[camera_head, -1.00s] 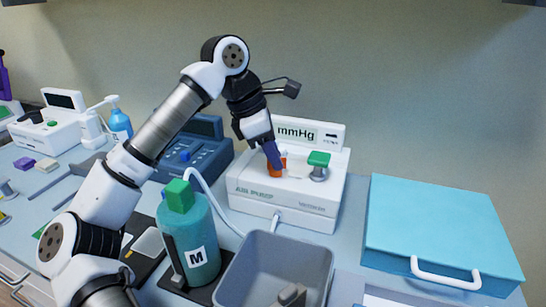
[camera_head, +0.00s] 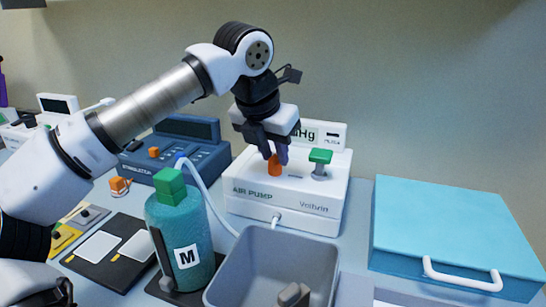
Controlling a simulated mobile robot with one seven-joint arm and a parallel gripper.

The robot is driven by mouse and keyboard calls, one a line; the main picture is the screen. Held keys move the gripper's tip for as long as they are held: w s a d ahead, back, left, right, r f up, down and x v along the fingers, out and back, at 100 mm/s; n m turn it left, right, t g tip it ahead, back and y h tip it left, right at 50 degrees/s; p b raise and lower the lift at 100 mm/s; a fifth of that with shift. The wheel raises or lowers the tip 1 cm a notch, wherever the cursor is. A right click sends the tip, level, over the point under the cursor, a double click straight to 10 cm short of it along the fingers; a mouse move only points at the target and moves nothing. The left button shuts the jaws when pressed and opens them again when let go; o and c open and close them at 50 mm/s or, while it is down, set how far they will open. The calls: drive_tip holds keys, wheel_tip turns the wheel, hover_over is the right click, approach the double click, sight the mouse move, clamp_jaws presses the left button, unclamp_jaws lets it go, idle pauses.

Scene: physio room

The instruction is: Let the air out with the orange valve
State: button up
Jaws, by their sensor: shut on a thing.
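The white air pump (camera_head: 275,207) stands on the counter with an mmHg display (camera_head: 329,135) at its back, partly hidden by my gripper. The orange valve (camera_head: 275,166) rises from the pump's top, left of a green knob (camera_head: 319,160). My gripper (camera_head: 276,158) points down from above and is shut on the orange valve. Its fingers cover part of the valve. A white hose (camera_head: 207,192) shows beside a teal bottle (camera_head: 180,232) marked M, which has a green top. The display's reading is hidden.
A grey open bin (camera_head: 270,262) stands in front of the pump, and a closed blue case (camera_head: 450,235) with a white handle lies to the right. A dark blue stimulator unit (camera_head: 180,150) stands behind the bottle at left.

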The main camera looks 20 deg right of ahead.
drive_tip(key=shift+n+y+b, duration=0.4)
drive_tip(key=shift+n+b, duration=0.1)
drive_tip(key=shift+n, duration=0.6)
drive_tip(key=o, duration=0.6)
drive_tip(key=shift+o, duration=0.2)
drive_tip(key=p+v, duration=0.1)
drive_tip(key=v, duration=1.3)
drive_tip(key=shift+s+d+f, duration=0.15)
drive_tip(key=shift+s, duration=0.25)
